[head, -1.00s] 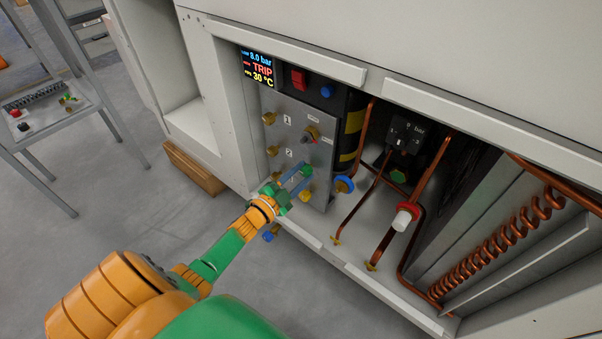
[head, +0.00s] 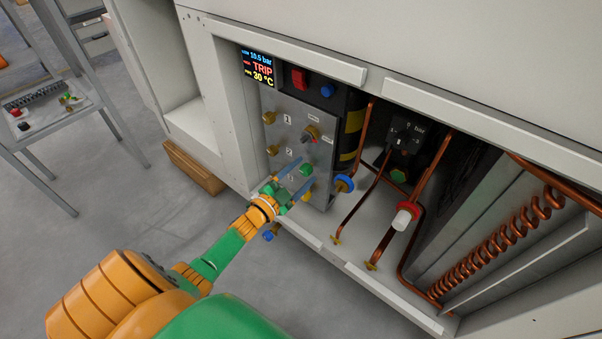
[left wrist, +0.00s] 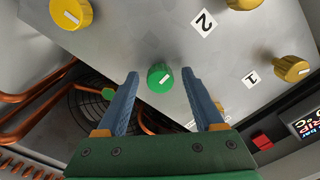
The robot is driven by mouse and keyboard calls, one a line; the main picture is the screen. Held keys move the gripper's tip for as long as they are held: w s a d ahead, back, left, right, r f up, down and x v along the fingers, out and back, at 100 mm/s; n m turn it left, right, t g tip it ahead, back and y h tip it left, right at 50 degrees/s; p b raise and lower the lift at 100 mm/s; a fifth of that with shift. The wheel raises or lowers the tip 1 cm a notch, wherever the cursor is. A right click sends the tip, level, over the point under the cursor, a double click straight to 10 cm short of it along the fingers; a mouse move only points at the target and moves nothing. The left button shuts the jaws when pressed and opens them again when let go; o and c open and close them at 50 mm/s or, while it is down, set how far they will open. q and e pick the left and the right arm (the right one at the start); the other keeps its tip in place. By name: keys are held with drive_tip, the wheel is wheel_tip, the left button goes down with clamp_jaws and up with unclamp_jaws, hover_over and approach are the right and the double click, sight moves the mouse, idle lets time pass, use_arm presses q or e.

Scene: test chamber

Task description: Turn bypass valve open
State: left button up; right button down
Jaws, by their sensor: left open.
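A green knob (head: 305,169) with a white mark sits on the grey metal panel (head: 318,151); it also shows in the left wrist view (left wrist: 160,78). I cannot read a label naming the bypass valve. My left gripper (head: 304,173) is open, its two blue fingers pointing at the panel. In the left wrist view the green knob appears between the fingertips (left wrist: 160,74), with a visible gap on each side. I cannot tell whether the fingertips reach past its face. My right gripper is not in view.
A display (head: 260,69) reads about 10.5 bar, TRIP, 30 °C. Copper pipes carry a blue valve wheel (head: 344,184) and a red one (head: 407,215). The cabinet frame surrounds the opening.

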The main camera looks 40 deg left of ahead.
use_arm(q)
drive_tip(key=shift+s, duration=0.3)
drive_tip(key=s+p, duration=0.2)
drive_tip(key=s, duration=0.4)
drive_tip(key=shift+s+a, duration=0.25)
drive_tip(key=shift+a, duration=0.05)
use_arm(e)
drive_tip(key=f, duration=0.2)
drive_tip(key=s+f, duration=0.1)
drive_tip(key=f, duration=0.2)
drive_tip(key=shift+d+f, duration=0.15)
